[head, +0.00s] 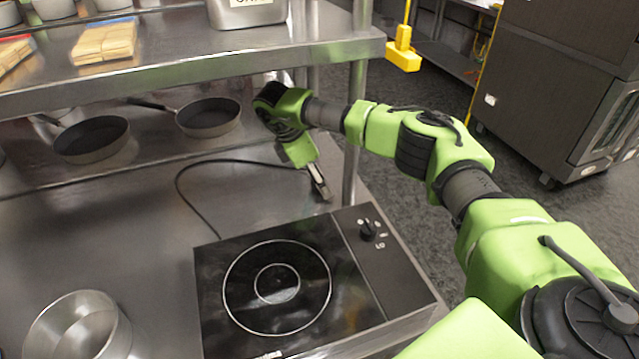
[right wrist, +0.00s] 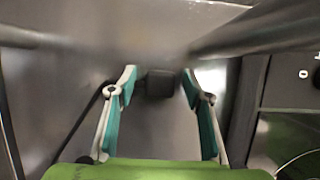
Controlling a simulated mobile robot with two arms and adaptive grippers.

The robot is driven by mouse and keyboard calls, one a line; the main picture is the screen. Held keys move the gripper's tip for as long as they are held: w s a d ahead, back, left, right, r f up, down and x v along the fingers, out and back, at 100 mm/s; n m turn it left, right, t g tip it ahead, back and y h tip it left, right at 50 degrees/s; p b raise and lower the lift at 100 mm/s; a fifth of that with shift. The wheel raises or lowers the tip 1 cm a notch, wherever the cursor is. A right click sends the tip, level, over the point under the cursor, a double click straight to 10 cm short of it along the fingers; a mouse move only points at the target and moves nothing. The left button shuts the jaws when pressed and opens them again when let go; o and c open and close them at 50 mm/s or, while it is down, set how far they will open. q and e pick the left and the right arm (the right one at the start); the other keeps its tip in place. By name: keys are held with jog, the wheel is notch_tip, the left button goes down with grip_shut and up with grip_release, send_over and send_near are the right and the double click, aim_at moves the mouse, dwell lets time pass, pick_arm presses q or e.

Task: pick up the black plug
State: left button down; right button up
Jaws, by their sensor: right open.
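The black plug (right wrist: 160,84) shows in the right wrist view as a small dark block, between and slightly beyond the fingertips. My right gripper (right wrist: 157,78) is open, one finger on each side of the plug, with no clear contact visible. In the head view my right gripper (head: 321,189) points down over the steel counter behind the cooktop. A black cable (head: 200,163) curves over the counter from the cooktop towards this gripper. The plug itself seems hidden behind the gripper there. My left gripper is out of view.
A black induction cooktop (head: 215,290) stands in front of the gripper, with a steel pot (head: 78,330) to its left. Two pans (head: 208,116) (head: 92,138) lie on the left. A steel shelf (head: 190,62) overhangs the counter, and its post (head: 355,130) stands close to my right arm.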

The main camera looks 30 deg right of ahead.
jog(key=c, duration=1.2)
jog(key=shift+r, duration=0.1)
